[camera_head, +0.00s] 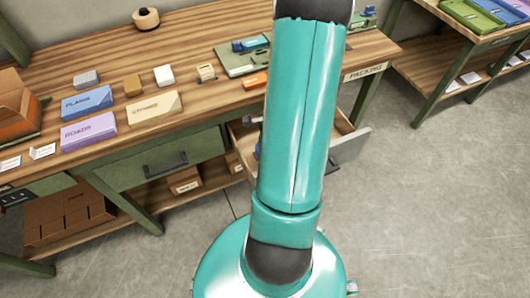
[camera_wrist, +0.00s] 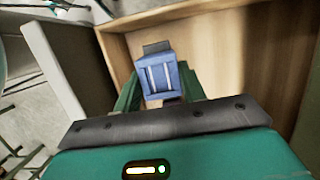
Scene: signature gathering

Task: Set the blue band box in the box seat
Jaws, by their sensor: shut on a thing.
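In the wrist view, my gripper (camera_wrist: 160,88) is shut on a small blue box (camera_wrist: 158,82) with pale stripes. One green finger is on each side of it. A dark grey piece (camera_wrist: 157,48) shows just beyond the box. The box is over or inside an open wooden drawer (camera_wrist: 225,60); its height above the floor is unclear. In the head view my arm hides the gripper and the box. A green fixture board (camera_head: 232,67) on the bench holds a blue part (camera_head: 250,43); I cannot tell whether it contains the box seat.
The open drawer (camera_head: 352,142) sticks out below the bench (camera_head: 210,50). Labelled boxes, PLAINS (camera_head: 87,103) and ROADS (camera_head: 89,131), and small blocks stand on the bench left of my arm. An orange block (camera_head: 255,80) lies near the board. The floor at right is clear.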

